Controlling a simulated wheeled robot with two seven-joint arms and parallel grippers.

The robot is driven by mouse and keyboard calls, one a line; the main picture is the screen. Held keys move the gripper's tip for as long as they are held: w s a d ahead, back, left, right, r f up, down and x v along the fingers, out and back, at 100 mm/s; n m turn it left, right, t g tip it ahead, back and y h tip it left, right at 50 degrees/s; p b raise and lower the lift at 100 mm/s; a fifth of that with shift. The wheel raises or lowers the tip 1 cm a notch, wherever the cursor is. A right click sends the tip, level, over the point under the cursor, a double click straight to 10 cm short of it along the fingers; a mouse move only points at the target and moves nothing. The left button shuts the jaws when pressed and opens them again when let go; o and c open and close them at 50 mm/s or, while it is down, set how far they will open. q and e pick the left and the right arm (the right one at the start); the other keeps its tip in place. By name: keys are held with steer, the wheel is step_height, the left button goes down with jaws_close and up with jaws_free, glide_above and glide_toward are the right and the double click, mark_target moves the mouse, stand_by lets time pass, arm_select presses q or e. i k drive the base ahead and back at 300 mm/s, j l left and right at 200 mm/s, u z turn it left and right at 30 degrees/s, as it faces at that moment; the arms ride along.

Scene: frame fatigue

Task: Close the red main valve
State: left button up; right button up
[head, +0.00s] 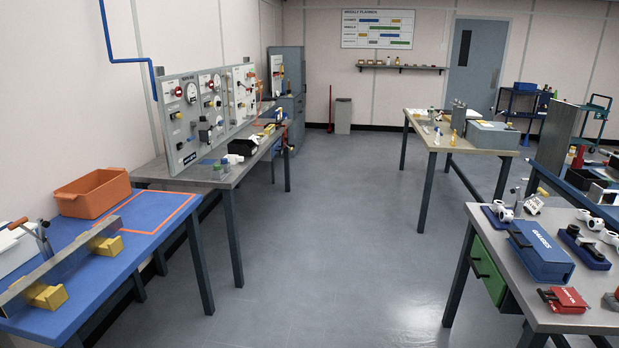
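A grey upright panel (192,118) stands on the left-hand bench against the wall, with dials, knobs and fittings on it. Several small red round parts show on it, one at its upper left (178,92) and one further right (211,85). They are too small to tell which, if any, is the red main valve, or whether it is open or closed. Neither of my grippers is in view.
A blue-topped table (145,240) with an orange bin (93,193) stands at the near left. A bench with a blue case (541,251) and a red case (564,300) stands at the near right. The grey floor (325,240) between is clear.

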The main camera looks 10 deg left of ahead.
mark_target(179, 92)
steer(key=i, duration=1.85)
